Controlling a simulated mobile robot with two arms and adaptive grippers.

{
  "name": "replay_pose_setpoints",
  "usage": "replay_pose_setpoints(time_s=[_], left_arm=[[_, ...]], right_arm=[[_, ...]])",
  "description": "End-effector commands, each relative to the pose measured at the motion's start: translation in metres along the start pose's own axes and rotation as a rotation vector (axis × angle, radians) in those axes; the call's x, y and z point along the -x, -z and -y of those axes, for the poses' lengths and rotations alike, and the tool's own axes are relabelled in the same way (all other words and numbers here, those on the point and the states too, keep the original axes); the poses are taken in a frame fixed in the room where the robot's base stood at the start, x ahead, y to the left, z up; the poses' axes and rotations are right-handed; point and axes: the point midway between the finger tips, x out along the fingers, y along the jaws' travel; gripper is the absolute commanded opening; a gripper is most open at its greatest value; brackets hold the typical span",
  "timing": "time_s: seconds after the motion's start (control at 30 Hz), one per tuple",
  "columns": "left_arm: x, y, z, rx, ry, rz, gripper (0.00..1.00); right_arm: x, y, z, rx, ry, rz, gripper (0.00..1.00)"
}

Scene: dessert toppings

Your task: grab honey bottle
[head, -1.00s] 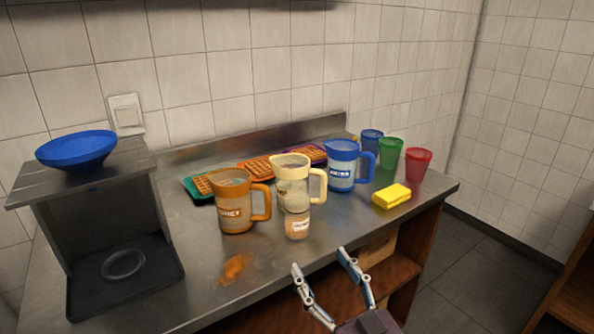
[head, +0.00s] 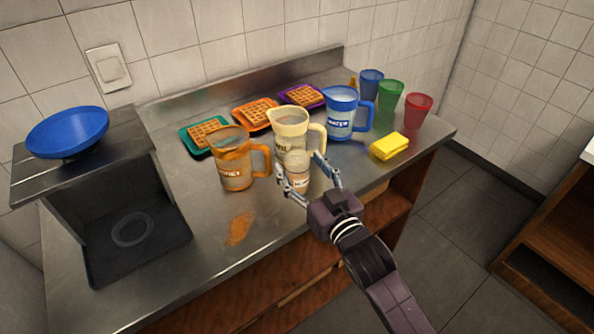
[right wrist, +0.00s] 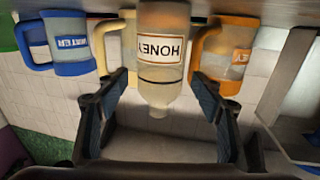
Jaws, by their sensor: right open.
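The honey bottle (head: 297,172) is small, with a white label and a pale top, and stands upright near the counter's front edge. In the right wrist view, which is upside down, the bottle (right wrist: 162,75) shows its HONEY label and sits between the two fingers. My right gripper (head: 299,164) is open, with one finger on each side of the bottle. I cannot tell whether either finger touches it. My left gripper is not in view.
An orange jug (head: 235,168) and a cream jug (head: 287,128) stand close to the bottle. A blue jug (head: 340,118), a yellow sponge (head: 389,147) and cups are further right. An orange spill (head: 238,228) lies left of the bottle. Waffle trays are behind.

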Motion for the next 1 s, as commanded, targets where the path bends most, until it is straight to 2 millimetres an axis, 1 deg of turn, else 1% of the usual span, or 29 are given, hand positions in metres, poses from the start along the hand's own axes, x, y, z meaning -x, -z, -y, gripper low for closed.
replay_pose_setpoints(time_s=[0.03,0.17,0.43,0.9,1.0], left_arm=[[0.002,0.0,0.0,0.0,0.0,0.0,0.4],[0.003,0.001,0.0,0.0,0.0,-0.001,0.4],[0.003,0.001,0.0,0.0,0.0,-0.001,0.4],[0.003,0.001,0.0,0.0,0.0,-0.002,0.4],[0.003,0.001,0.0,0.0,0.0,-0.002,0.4]], right_arm=[[-0.008,0.002,0.0,0.0,0.0,-0.002,0.61],[-0.018,0.001,0.001,0.0,0.001,-0.001,0.61],[-0.02,0.0,0.001,0.001,0.001,0.0,0.6],[-0.02,0.002,0.0,0.001,0.001,-0.003,0.1],[-0.02,0.002,0.0,0.001,0.001,-0.003,0.1]])
